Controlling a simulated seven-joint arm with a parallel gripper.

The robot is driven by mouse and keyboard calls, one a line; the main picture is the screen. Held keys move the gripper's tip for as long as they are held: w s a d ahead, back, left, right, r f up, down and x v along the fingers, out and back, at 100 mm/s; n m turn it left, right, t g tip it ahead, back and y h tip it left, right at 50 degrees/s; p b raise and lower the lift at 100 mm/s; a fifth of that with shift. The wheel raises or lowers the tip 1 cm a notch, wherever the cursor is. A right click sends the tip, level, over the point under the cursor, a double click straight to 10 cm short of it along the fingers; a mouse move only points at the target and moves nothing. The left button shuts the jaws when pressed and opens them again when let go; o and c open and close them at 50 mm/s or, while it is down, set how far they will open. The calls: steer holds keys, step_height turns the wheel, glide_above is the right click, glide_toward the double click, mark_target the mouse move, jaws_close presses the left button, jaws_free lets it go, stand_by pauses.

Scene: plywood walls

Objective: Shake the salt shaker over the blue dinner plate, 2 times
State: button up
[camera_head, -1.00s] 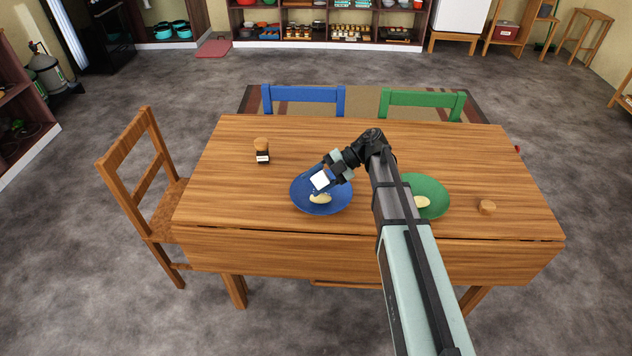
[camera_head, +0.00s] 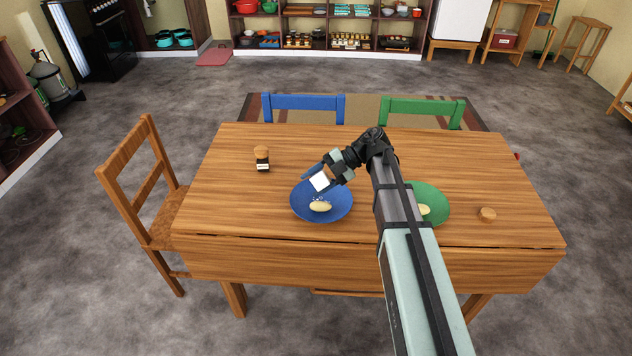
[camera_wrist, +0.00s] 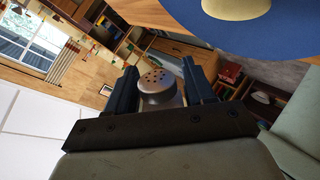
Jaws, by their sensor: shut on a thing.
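My gripper (camera_head: 321,177) is shut on the salt shaker (camera_head: 320,182), which has a white body in the head view. In the wrist view, its perforated metal cap (camera_wrist: 158,84) shows between the two dark fingers. The shaker is tilted and held over the blue dinner plate (camera_head: 336,210), apart from its surface. The plate also fills the top right of the wrist view (camera_wrist: 215,30). A pale yellow oval food piece (camera_head: 320,206) lies on the plate, with small white specks just above it in the picture.
A green plate (camera_head: 432,209) with a pale food piece is partly hidden by my arm. A small round wooden piece (camera_head: 488,214) lies at right. The table's left part (camera_head: 225,185) is mostly clear.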

steer(key=shift+s+r+n+t, duration=0.1)
steer(key=shift+s+n+t, duration=0.2)
steer(key=shift+n+t, duration=0.1)
steer(key=s+n+t, duration=0.2)
steer(key=s+t, duration=0.2)
steer(key=s, duration=0.1)
steer(key=w+n+t, duration=0.1)
steer(key=w, duration=0.2)
steer(key=w+t, duration=0.1)
steer(key=w, duration=0.2)
steer(key=shift+w+r+n+t, duration=0.2)
steer(key=shift+n+t, duration=0.1)
steer(key=shift+n, duration=0.1)
steer(key=shift+w+n, duration=0.1)
steer(key=shift+n, duration=0.2)
steer(key=shift+r+n+t, duration=0.1)
steer(key=shift+n+t, duration=0.3)
steer(key=shift+n, duration=0.1)
